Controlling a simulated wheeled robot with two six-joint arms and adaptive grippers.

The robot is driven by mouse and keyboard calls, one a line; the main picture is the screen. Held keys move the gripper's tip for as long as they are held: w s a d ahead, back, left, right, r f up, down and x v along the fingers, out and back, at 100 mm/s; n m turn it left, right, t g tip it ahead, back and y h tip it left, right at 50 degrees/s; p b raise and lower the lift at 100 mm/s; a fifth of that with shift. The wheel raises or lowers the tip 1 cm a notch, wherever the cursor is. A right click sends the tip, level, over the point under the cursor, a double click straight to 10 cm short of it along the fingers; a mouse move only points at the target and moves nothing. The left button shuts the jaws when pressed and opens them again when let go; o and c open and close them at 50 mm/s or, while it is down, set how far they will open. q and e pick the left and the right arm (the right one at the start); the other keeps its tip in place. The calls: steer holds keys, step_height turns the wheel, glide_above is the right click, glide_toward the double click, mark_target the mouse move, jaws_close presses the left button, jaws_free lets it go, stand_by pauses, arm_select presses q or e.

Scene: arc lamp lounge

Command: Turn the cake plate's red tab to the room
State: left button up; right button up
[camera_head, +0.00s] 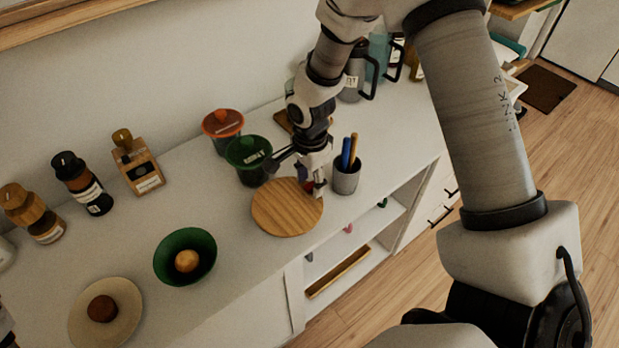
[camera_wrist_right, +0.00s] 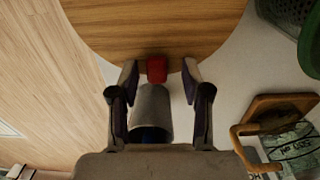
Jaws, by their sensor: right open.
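The cake plate is a round wooden disc (camera_head: 285,210) lying on the white counter, and its near part fills the top of the right wrist view (camera_wrist_right: 155,25). Its red tab (camera_wrist_right: 157,69) sticks out at the rim; in the head view the tab (camera_head: 310,187) is partly hidden by the gripper. My right gripper (camera_head: 312,188) is at the plate's back-right edge. In the right wrist view its two fingers (camera_wrist_right: 158,82) are open, one on each side of the tab, with gaps between. My left gripper is not in view.
A grey cup (camera_head: 346,178) with pens stands close by the gripper. A green-lidded container (camera_head: 249,158) and a red-lidded one (camera_head: 222,128) stand behind the plate. A green bowl (camera_head: 185,257) sits front-left. The counter's front edge is close to the plate.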

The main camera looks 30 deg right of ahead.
steer(key=shift+s+r, duration=0.15)
steer(key=shift+s, duration=0.15)
steer(key=shift+c, duration=0.7)
steer(key=shift+w, duration=0.1)
jaws_close()
